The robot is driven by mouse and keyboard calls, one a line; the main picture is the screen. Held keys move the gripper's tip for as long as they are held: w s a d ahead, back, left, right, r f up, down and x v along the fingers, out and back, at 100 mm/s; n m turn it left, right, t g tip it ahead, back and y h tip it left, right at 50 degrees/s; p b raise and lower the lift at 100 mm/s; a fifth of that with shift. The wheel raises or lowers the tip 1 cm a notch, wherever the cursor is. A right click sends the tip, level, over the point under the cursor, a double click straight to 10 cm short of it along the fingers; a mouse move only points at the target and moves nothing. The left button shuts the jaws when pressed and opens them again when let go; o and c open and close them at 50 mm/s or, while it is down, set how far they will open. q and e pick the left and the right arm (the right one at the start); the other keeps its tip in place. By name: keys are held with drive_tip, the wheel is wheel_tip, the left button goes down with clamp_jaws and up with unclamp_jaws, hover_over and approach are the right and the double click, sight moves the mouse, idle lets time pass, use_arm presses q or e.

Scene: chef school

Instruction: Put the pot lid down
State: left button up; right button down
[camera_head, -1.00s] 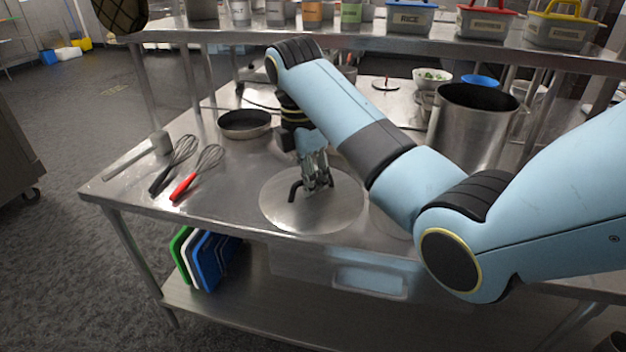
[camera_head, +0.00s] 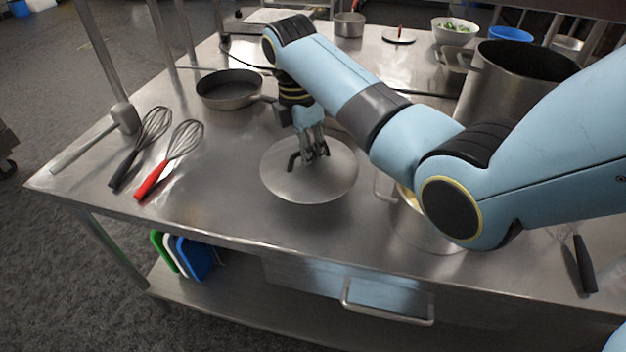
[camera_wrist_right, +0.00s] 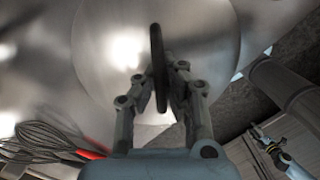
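The round steel pot lid (camera_head: 282,185) hangs from my right gripper (camera_head: 316,155) over the front middle of the steel table. Its dark curved handle (camera_head: 292,162) sticks out beside the fingers. In the right wrist view the lid (camera_wrist_right: 100,45) fills the upper middle and its handle (camera_wrist_right: 158,60) stands between the two fingers (camera_wrist_right: 158,95). The fingers are shut on the handle. The lid looks about level; whether its underside touches the table cannot be told.
A steel pot (camera_head: 425,236) with yellowish contents is partly hidden under my right arm, right of the lid. A tall pot (camera_head: 490,95) stands behind. A frying pan (camera_head: 228,100), black whisk (camera_head: 124,168) and red whisk (camera_head: 152,182) lie left. Bare table (camera_head: 225,190) lies between whisks and lid.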

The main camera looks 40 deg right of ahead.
sight(310, 177)
wheel_tip(310, 177, down, 7)
drive_tip(key=shift+r, duration=0.1)
use_arm(q)
drive_tip(key=shift+w+d+r, duration=0.1)
drive_tip(key=shift+w, duration=0.3)
use_arm(e)
drive_tip(key=shift+f, duration=0.2)
drive_tip(key=c, duration=1.5)
unclamp_jaws()
use_arm(q)
drive_tip(key=shift+s, duration=0.25)
use_arm(e)
drive_tip(key=r, duration=0.4)
drive_tip(key=a+r, duration=0.1)
drive_tip(key=r, duration=0.7)
drive_tip(key=shift+w+a, duration=0.2)
